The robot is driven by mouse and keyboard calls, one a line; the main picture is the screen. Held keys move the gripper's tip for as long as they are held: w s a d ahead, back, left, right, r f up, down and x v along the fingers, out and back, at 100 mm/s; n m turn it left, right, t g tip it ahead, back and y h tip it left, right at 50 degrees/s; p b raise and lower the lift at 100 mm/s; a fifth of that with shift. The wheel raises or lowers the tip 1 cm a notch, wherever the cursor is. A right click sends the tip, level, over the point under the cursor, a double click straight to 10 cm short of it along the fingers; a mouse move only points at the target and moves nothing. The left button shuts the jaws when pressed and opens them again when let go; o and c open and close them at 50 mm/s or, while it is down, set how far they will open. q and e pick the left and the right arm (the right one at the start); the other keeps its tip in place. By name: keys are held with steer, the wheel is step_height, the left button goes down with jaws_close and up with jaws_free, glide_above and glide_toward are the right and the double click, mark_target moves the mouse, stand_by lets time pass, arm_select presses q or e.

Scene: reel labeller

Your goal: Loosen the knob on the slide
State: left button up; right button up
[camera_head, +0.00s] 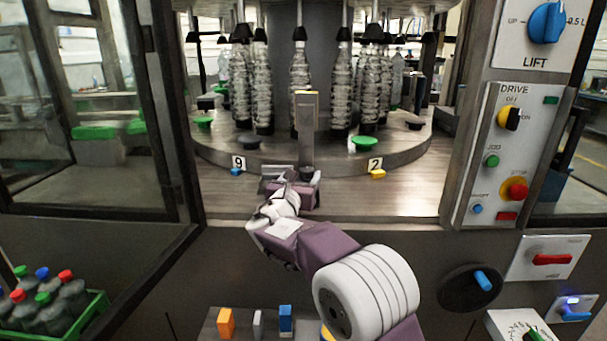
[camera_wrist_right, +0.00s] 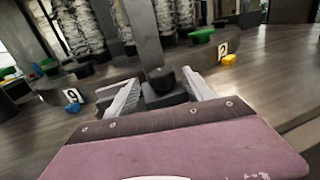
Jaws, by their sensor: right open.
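The black knob (camera_head: 306,173) sits at the foot of an upright grey metal post (camera_head: 307,125), which I take to be the slide, at the front of the round table. My right gripper (camera_head: 291,178) is open at the knob, coming from the front. In the right wrist view the knob (camera_wrist_right: 162,79) shows between and just beyond the two pale fingers of the gripper (camera_wrist_right: 162,92). I cannot tell whether either finger touches it. My left gripper is not in view.
Bottles stand on the round table (camera_head: 240,155) behind the post, with number plates 9 (camera_head: 239,163) and 2 (camera_head: 375,164) either side. A control panel (camera_head: 509,150) stands right, a glass door (camera_head: 95,110) left. A green crate (camera_head: 95,308) of bottles is lower left.

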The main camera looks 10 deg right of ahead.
steer(key=shift+w+d+r, duration=0.1)
steer(key=shift+w+d, duration=0.25)
steer(key=shift+w, duration=0.2)
steer(key=shift+w+d+r, duration=0.1)
steer(key=shift+w+d, duration=0.1)
steer(key=shift+d, duration=0.05)
steer(key=shift+w, duration=0.1)
